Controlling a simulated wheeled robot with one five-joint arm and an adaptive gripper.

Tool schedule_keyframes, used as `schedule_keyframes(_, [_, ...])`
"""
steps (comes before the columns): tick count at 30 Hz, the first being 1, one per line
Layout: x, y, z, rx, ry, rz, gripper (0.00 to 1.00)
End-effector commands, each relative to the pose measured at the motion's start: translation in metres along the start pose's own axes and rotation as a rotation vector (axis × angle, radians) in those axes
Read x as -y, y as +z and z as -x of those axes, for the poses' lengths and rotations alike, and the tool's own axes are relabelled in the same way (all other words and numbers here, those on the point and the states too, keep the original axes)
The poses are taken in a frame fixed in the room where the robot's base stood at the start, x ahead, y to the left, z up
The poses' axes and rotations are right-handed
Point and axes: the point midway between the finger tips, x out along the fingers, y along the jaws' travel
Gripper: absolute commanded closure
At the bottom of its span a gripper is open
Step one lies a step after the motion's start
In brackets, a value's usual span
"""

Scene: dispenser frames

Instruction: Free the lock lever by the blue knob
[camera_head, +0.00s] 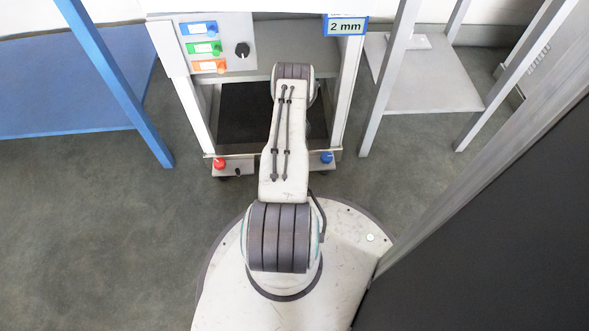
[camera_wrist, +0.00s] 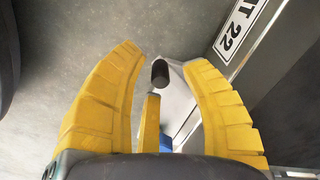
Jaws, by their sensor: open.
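The blue knob (camera_head: 326,157) stands on the right front corner of the dispenser frame in the head view. A sliver of blue (camera_wrist: 165,143) low between my fingers in the wrist view looks like the same knob. A dark cylinder (camera_wrist: 160,73) shows just beyond the bar. My gripper (camera_wrist: 162,54) is open, with its yellow fingers on either side of these parts and no visible grip on them. My arm hides the gripper in the head view.
The dispenser frame (camera_head: 197,120) has a red knob (camera_head: 219,163) at its left front corner, blue, green and orange labels, and a "2 mm" sign (camera_head: 345,26). A blue table (camera_head: 70,85) stands left, a grey stand (camera_head: 430,85) right.

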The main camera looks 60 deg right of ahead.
Motion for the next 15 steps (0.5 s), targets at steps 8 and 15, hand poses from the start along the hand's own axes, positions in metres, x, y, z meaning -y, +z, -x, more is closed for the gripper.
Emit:
schedule_keyframes(8, [-0.0001,0.0002,-0.0095,0.000,0.000,0.001,0.59])
schedule_keyframes(15, [-0.0001,0.0002,-0.0092,0.000,0.000,0.001,0.57])
